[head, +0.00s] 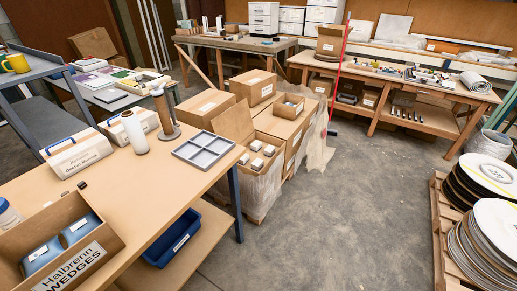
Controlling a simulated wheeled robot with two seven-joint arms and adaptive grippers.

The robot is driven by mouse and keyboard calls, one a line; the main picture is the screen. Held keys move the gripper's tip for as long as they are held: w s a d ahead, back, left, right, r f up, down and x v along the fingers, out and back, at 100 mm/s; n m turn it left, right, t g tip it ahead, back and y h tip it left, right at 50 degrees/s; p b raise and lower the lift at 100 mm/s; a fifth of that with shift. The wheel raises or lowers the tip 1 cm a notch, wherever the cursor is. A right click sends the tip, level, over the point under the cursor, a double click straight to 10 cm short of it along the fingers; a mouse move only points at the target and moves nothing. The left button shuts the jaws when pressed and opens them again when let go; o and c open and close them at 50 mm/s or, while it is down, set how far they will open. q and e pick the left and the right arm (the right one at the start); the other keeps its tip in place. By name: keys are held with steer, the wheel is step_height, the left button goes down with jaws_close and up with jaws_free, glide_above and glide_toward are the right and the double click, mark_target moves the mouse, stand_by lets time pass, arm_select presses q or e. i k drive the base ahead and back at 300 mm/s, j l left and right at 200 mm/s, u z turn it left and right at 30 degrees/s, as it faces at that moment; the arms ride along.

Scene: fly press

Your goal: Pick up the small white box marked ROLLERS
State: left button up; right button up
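I cannot read ROLLERS on anything in the head view. Several small white boxes (257,163) sit in the open top of a carton at the middle of the picture, beside the near table; their markings are too small to read. A larger white box with a blue handle (80,155) lies on the near table, and its lettering is not ROLLERS. A second white box (135,121) lies behind it, partly hidden by a white roll. Neither of my grippers is in view.
The near table (150,190) bears a grey divided tray (203,150), a spool (165,115) and a carton marked Halbrenn WEDGES (70,245). A blue bin (173,240) sits on its lower shelf. Stacked discs (490,225) stand at right. The concrete floor (340,220) between is clear.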

mark_target(244, 158)
steer(key=i+l+u, duration=0.15)
steer(key=i+l, duration=0.5)
steer(key=i+l+u, duration=0.1)
steer(key=i, duration=0.3)
steer(key=i+l, duration=0.35)
steer(key=i+u, duration=0.2)
steer(key=i, duration=0.4)
steer(key=k+l, duration=0.05)
steer(key=l, duration=0.05)
